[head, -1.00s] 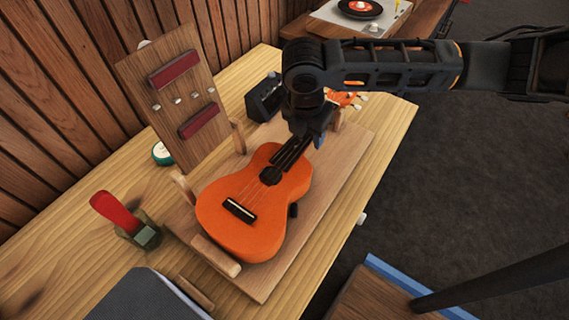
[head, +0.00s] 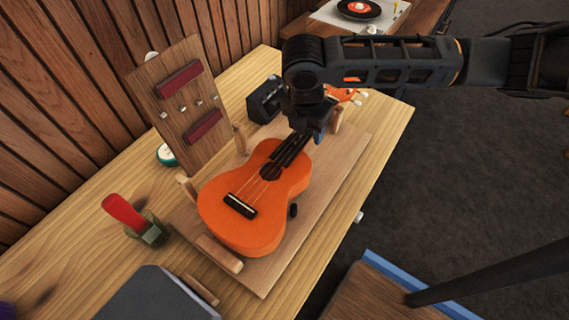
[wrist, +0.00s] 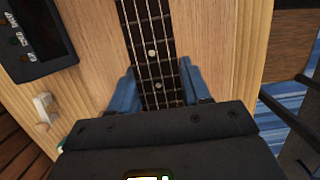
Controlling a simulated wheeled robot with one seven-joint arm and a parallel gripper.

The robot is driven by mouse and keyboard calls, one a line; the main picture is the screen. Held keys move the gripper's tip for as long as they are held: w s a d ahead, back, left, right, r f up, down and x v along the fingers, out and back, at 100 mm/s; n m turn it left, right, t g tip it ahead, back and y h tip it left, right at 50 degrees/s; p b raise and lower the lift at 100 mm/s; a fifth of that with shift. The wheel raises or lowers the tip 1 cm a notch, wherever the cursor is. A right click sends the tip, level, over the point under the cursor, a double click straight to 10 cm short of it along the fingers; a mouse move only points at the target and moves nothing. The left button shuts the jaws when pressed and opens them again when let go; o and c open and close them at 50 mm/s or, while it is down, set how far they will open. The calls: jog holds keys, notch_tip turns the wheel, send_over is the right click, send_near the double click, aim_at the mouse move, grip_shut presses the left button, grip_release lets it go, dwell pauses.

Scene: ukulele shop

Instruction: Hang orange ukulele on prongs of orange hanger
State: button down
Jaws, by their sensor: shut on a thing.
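The orange ukulele (head: 258,212) lies face up over a wooden cradle board (head: 268,284), its body toward the front and its orange headstock (head: 342,95) toward the back. I cannot tell whether it touches the board. My gripper (head: 312,132) is over its neck and hides part of it. In the wrist view the blue fingers of my gripper (wrist: 160,82) are on both sides of the dark fretboard (wrist: 154,50), shut on the neck. No hanger that is clearly orange shows in these views.
A wooden panel (head: 165,118) with red pads and small pegs stands left of the ukulele. A black box (head: 264,101) is behind. A red-handled tool (head: 126,212) and a dark grey object (head: 150,298) are on the table's front left. Open floor (head: 470,170) lies to the right.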

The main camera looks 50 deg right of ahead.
jog(key=shift+r, duration=0.4)
jog(key=shift+r, duration=2.55)
